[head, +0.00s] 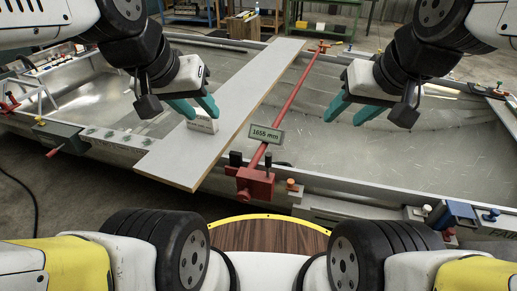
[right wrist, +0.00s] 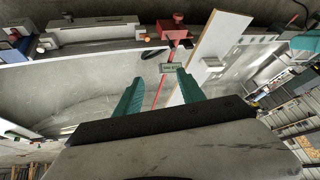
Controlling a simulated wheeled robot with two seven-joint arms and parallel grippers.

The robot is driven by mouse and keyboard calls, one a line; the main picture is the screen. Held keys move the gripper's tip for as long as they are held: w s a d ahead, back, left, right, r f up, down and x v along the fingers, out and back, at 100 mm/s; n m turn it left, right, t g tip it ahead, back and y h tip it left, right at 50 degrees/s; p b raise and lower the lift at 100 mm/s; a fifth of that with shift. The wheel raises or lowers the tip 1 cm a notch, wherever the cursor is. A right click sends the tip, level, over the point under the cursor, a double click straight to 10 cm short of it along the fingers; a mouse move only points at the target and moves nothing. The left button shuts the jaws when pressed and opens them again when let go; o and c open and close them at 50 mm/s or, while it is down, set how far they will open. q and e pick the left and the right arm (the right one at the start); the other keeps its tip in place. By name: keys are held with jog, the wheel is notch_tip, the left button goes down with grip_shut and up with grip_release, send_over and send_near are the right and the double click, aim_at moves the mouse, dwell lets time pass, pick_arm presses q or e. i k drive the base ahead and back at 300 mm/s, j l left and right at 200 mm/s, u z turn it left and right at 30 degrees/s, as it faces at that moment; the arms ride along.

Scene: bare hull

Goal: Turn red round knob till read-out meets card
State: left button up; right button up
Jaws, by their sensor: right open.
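The red round knob (head: 243,195) sits on the front of a red block (head: 258,181) at the near end of a long red bar. In the right wrist view the knob (right wrist: 178,17) is near the top. The read-out (head: 266,134), a green-framed plate on the bar, seems to show 1055 mm. A white card (head: 203,124) stands on the pale board; its writing is too small to read. My left gripper (head: 195,112) is open, its fingertips just above and behind the card. My right gripper (head: 349,118) is open and empty, to the right of the bar and apart from the knob.
The pale board (head: 225,110) lies across the hull beside the red bar. The hull's near edge (head: 340,188) carries clamps and a blue vice-like fitting (head: 458,212) at right. A wooden round top (head: 268,235) is nearest me. The hull's inside at right is bare.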

aim_at(243, 196)
jog(key=j+z, duration=0.1)
jog(key=z, duration=0.35)
jog(key=j+z, duration=0.1)
jog(key=z, duration=0.35)
jog(key=j+z, duration=0.15)
jog(key=z, duration=0.3)
jog(key=k+j+z, duration=0.2)
jog(key=j, duration=0.2)
jog(key=j+z, duration=0.25)
jog(key=j, duration=0.15)
jog(key=k+j+z, duration=0.2)
jog(key=j, duration=0.15)
jog(key=k+j+z, duration=0.2)
jog(key=j, duration=0.15)
jog(key=j+z, duration=0.25)
jog(key=k+j, duration=0.75)
jog(key=j, duration=0.25)
